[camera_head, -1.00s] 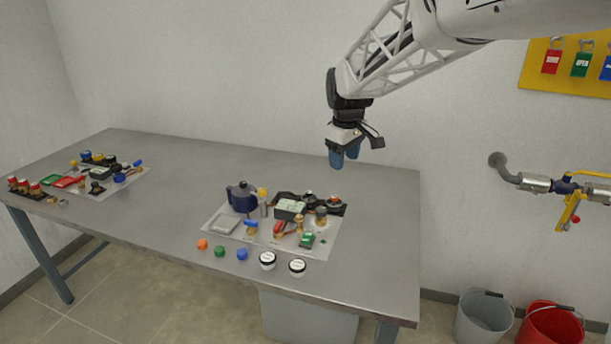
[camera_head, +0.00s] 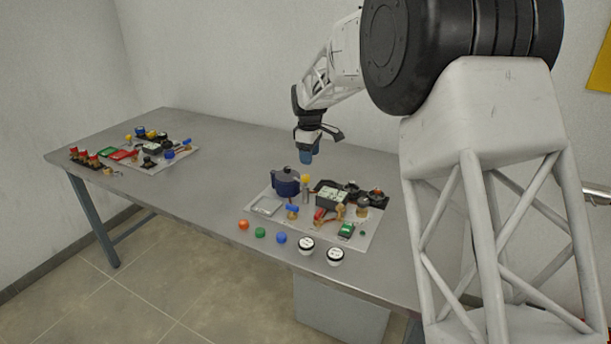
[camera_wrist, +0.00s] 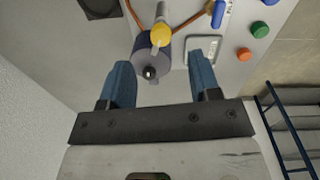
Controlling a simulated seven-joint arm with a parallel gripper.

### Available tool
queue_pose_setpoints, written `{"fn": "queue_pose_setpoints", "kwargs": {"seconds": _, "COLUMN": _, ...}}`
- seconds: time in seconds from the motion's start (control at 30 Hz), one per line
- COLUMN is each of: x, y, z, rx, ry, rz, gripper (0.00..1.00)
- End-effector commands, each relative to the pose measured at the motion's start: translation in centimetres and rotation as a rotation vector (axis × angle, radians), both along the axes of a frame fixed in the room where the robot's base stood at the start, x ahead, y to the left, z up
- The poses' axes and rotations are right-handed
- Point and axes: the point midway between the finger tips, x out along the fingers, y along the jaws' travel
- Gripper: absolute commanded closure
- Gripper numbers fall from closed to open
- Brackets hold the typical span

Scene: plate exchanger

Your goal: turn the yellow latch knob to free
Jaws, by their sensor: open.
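The yellow latch knob (camera_head: 305,179) sits on a slim grey post near the back of the right-hand panel, beside a dark blue round housing (camera_head: 285,184). In the wrist view the yellow knob (camera_wrist: 160,35) shows ahead of the fingertips, with the grey post beyond it and the blue housing (camera_wrist: 143,52) just to its left. My gripper (camera_head: 306,157) is above the back of this panel, its blue fingers pointing down. In the wrist view my gripper (camera_wrist: 162,75) is open and empty, the fingers apart, and not touching the knob.
The right panel (camera_head: 258,208) also holds a blue-handled valve (camera_head: 292,208), a red-handled valve (camera_head: 319,216) and a grey meter (camera_head: 330,194). Coloured buttons and two white gauges (camera_head: 307,246) line the table's front. A second panel (camera_head: 154,164) lies left. The table between is clear.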

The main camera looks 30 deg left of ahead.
Motion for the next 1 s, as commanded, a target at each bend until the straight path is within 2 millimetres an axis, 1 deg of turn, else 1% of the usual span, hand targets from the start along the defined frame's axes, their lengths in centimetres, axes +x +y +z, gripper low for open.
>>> {"fn": "queue_pose_setpoints", "kwargs": {"seconds": 0.03, "x": 0.0, "y": 0.8, "z": -0.4, "rx": -0.002, "ry": 0.001, "rz": 0.012, "gripper": 0.43}}
{"fn": "queue_pose_setpoints", "kwargs": {"seconds": 0.1, "x": 0.0, "y": 1.3, "z": -0.7, "rx": -0.002, "ry": 0.003, "rz": 0.024, "gripper": 0.43}}
{"fn": "queue_pose_setpoints", "kwargs": {"seconds": 0.2, "x": 0.1, "y": 1.7, "z": -0.9, "rx": -0.003, "ry": 0.003, "rz": 0.033, "gripper": 0.43}}
{"fn": "queue_pose_setpoints", "kwargs": {"seconds": 0.5, "x": 0.1, "y": 1.7, "z": -0.9, "rx": -0.004, "ry": 0.003, "rz": 0.033, "gripper": 0.43}}
{"fn": "queue_pose_setpoints", "kwargs": {"seconds": 0.67, "x": 0.1, "y": 1.7, "z": -1.2, "rx": -0.004, "ry": 0.004, "rz": 0.032, "gripper": 0.43}}
{"fn": "queue_pose_setpoints", "kwargs": {"seconds": 0.87, "x": 0.1, "y": 1.6, "z": -2.6, "rx": -0.005, "ry": 0.004, "rz": 0.032, "gripper": 0.43}}
{"fn": "queue_pose_setpoints", "kwargs": {"seconds": 1.0, "x": 0.2, "y": 1.7, "z": -4.2, "rx": -0.005, "ry": 0.004, "rz": 0.032, "gripper": 0.43}}
